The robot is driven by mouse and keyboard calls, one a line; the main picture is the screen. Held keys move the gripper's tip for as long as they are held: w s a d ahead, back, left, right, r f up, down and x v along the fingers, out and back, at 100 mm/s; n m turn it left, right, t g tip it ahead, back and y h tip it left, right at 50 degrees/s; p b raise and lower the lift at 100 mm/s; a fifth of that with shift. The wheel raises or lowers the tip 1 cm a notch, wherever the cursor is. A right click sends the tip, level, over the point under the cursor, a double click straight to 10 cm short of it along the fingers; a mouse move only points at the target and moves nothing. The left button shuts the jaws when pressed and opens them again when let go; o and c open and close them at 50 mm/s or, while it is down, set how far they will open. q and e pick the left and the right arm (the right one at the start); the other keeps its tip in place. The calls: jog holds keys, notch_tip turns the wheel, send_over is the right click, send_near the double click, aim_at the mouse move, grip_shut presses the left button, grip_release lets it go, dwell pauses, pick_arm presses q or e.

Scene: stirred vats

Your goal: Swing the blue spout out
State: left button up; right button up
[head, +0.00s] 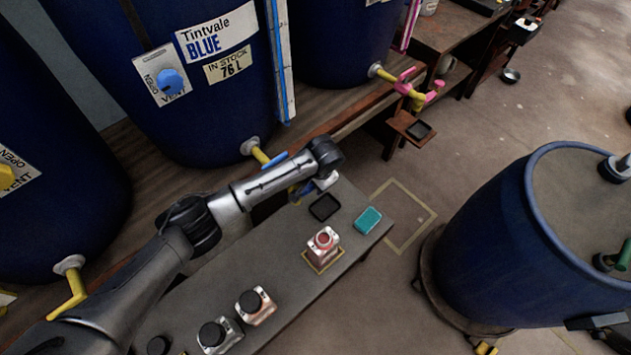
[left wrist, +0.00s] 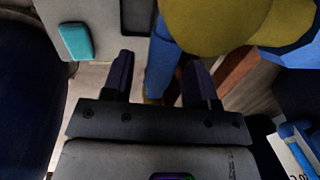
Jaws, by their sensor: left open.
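The blue vat (head: 215,100), labelled Tintvale BLUE, has a yellow outlet pipe with a blue handle (head: 275,158) low on its front. A blue spout (head: 306,187) shows partly below my left forearm; the arm hides much of it. In the left wrist view, the blue spout (left wrist: 160,66) runs between the two dark fingers of my left gripper (left wrist: 157,72), which are apart. A large yellow part (left wrist: 210,22) lies just beyond. I cannot tell whether a finger touches the spout. My right gripper is not in view.
The narrow bench (head: 285,275) below the arm holds a teal sponge (head: 368,220), a black tray (head: 324,207), a red-topped pot (head: 323,242) and black-capped pots (head: 255,305). A blue drum (head: 500,240) stands right. Floor between is free.

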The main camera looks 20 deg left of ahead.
pick_arm(q)
jog(key=shift+c, duration=0.3)
grip_shut()
dwell(0.3)
